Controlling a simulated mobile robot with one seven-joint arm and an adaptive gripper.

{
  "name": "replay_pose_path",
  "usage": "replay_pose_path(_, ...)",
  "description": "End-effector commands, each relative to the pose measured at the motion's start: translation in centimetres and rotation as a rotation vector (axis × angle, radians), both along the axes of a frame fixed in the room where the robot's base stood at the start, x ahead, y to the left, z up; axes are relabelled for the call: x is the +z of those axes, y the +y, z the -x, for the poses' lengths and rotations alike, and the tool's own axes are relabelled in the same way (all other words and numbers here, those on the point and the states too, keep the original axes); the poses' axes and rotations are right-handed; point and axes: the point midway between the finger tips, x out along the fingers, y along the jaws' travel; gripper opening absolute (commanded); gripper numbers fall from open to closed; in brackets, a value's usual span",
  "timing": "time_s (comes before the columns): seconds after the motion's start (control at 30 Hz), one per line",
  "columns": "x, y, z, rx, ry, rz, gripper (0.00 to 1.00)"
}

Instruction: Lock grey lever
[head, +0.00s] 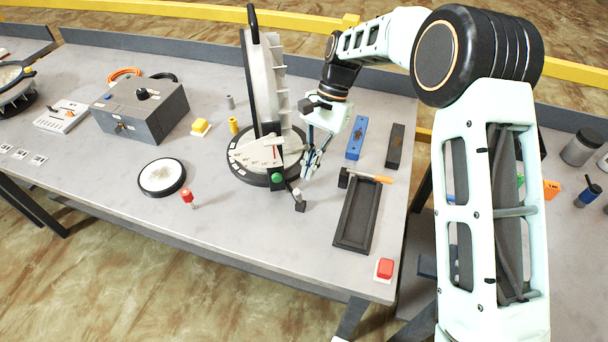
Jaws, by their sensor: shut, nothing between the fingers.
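The light tower stands on the table, with a round black base (250,176) that carries a white dial plate and a tall, finned upright (265,85). A small lever with a grey knob (297,192) and a dark block end sits at the front right of the base, beside a green button (277,178). I take it to be the grey lever; whether it is locked is too small to tell. My gripper (309,172) points down at the right edge of the base, a little above and right of the lever. Its fingers are shut and empty, and appear apart from the lever.
A black tray (356,214), a hammer (364,177), a blue block (356,138) and a dark block (395,146) lie to the right. A red button (385,268) is at the front right corner. A red-topped peg (187,197) and a round white dial (162,177) are left.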

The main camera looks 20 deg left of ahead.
Motion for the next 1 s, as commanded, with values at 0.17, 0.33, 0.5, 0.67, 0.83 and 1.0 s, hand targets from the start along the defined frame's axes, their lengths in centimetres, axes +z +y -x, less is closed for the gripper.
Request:
replay_pose_path(0.17,-0.4,0.1,1.7,0.001,0.001,0.000,0.00)
replay_pose_path(0.33,-0.8,0.2,2.4,0.001,0.000,0.000,0.00)
replay_pose_path(0.5,-0.8,0.2,2.5,0.000,0.000,0.001,0.00)
replay_pose_path(0.67,-0.8,0.2,2.5,0.000,0.000,0.001,0.00)
replay_pose_path(0.83,-0.9,0.2,2.4,0.001,-0.009,0.000,0.00)
replay_pose_path(1.0,-0.9,0.2,2.1,0.001,-0.038,-0.003,0.00)
